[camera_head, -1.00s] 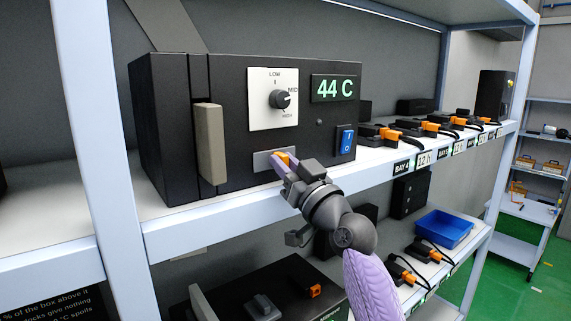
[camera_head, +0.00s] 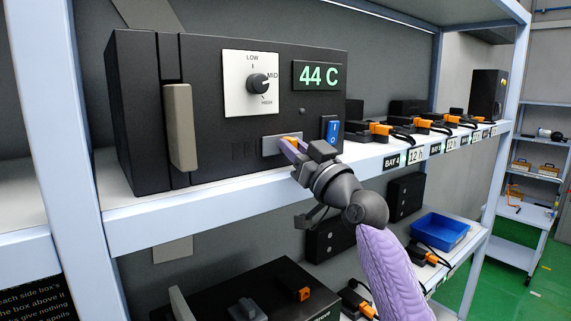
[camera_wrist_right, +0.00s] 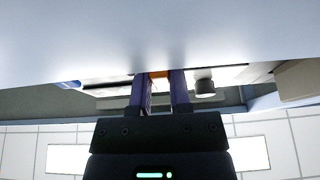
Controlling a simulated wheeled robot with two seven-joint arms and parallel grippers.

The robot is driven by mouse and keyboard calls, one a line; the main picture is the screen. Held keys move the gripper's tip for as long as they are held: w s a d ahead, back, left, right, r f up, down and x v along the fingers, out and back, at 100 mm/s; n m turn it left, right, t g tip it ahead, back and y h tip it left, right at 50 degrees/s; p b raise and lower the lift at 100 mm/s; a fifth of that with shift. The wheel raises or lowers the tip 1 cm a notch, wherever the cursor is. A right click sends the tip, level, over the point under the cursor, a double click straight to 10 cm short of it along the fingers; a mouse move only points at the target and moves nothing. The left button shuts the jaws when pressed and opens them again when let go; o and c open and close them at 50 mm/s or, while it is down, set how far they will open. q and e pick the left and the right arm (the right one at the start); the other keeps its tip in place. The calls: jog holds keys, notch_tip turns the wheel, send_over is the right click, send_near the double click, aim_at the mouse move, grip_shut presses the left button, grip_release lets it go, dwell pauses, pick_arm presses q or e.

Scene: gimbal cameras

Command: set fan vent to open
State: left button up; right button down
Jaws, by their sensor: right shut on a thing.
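The fan vent is on the front of a black box (camera_head: 215,110), below the dial. Its grey sliding plate (camera_head: 268,151) carries an orange tab (camera_head: 290,141). Dark vent slots (camera_head: 245,151) show uncovered just left of the plate. My right gripper (camera_head: 290,147) is at the plate, shut on the orange tab. In the right wrist view the orange tab (camera_wrist_right: 158,75) sits between the two purple fingers of the right gripper (camera_wrist_right: 161,80). The fingers hide part of the plate's right end. My left gripper is not in view.
A blue rocker switch (camera_head: 331,131) is close right of my gripper. A beige handle (camera_head: 180,127) stands out at left. The shelf edge (camera_head: 210,212) runs just below.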

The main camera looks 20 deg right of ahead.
jog(key=shift+d, duration=0.1)
jog(key=c, duration=1)
grip_release()
jog(key=o, duration=0.4)
jog(key=shift+d, duration=0.25)
jog(key=shift+o, duration=0.2)
jog(key=shift+a, duration=0.1)
jog(key=shift+s+f, duration=0.2)
jog(key=shift+s, duration=0.05)
jog(key=b+v, duration=0.3)
jog(key=v, duration=0.6)
jog(key=shift+s+b, duration=0.2)
jog(key=shift+b, duration=0.2)
